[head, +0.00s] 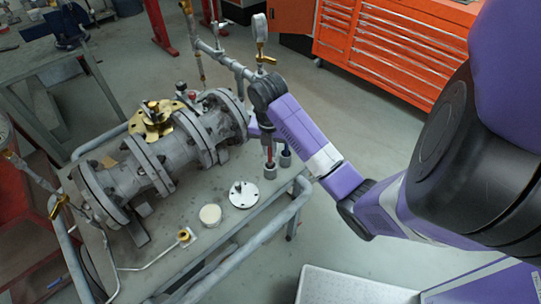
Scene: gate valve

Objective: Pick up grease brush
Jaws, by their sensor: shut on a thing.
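My gripper (265,133) is at the right end of the valve bench, pointing down, mostly hidden behind my own wrist and forearm. It is shut on a thin upright tool with a reddish handle, which I take to be the grease brush (269,151). The brush's lower end is at a small grey cup (270,172); I cannot tell whether it is still inside. A second grey cup (286,160) with a dark and red stem stands just right of it. The fingertips and their contact are too small and covered to see clearly.
A large flanged gate valve (165,150) fills the left and middle of the bench. A metal disc (243,194), a pale round lid (210,214) and a brass fitting (184,236) lie in front. A pressure gauge (260,27) stands behind my wrist. A bench rail (285,217) runs along the front.

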